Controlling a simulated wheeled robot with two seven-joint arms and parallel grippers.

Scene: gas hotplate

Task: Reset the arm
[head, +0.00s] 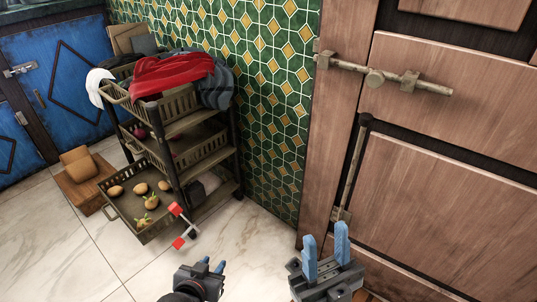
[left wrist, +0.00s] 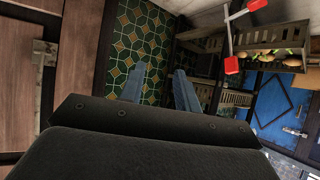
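My left gripper (head: 212,265) is low in the middle of the head view, above the marble floor. A thin white bracket shape with red ends (head: 178,243) shows up-left of my left gripper, in front of the trolley. It also shows in the left wrist view (left wrist: 232,65). I see no support under it.
A dark tiered trolley (head: 180,175) holds a red cloth (head: 172,72) on top and several potatoes or onions below. A wooden box (head: 72,192) stands left of it. The wooden cabinet (head: 450,100) borders the right. Marble floor (head: 60,265) is clear at lower left.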

